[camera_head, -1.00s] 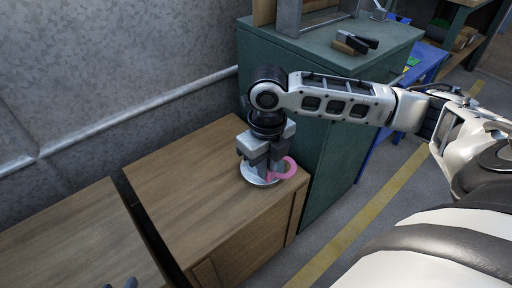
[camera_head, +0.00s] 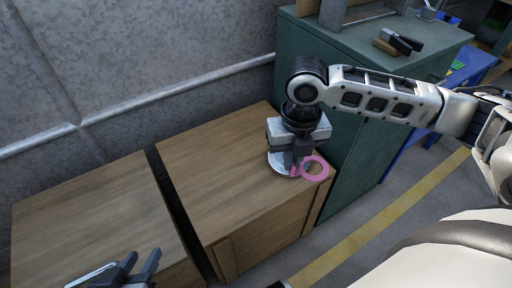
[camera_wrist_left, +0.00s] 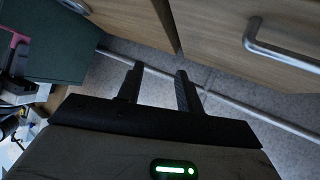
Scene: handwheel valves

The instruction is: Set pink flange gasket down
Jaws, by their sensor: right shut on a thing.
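The pink flange gasket (camera_head: 315,168) is a ring with a small tab. My right gripper (camera_head: 297,168) is shut on its tab side and points down over the right end of the wooden cabinet (camera_head: 232,180). The ring sticks out to the right of the fingers, close above a round silver plate (camera_head: 279,166) and the cabinet top. I cannot tell whether it touches either. My left gripper (camera_head: 138,268) is low at the left of the head view, open and empty. Its two parted fingers also show in the left wrist view (camera_wrist_left: 160,88).
A second wooden cabinet (camera_head: 95,215) stands to the left, across a narrow gap. A green cabinet (camera_head: 350,155) with a clamp-like tool (camera_head: 398,42) on top stands to the right. The left part of the middle cabinet top is clear. A grey wall runs behind.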

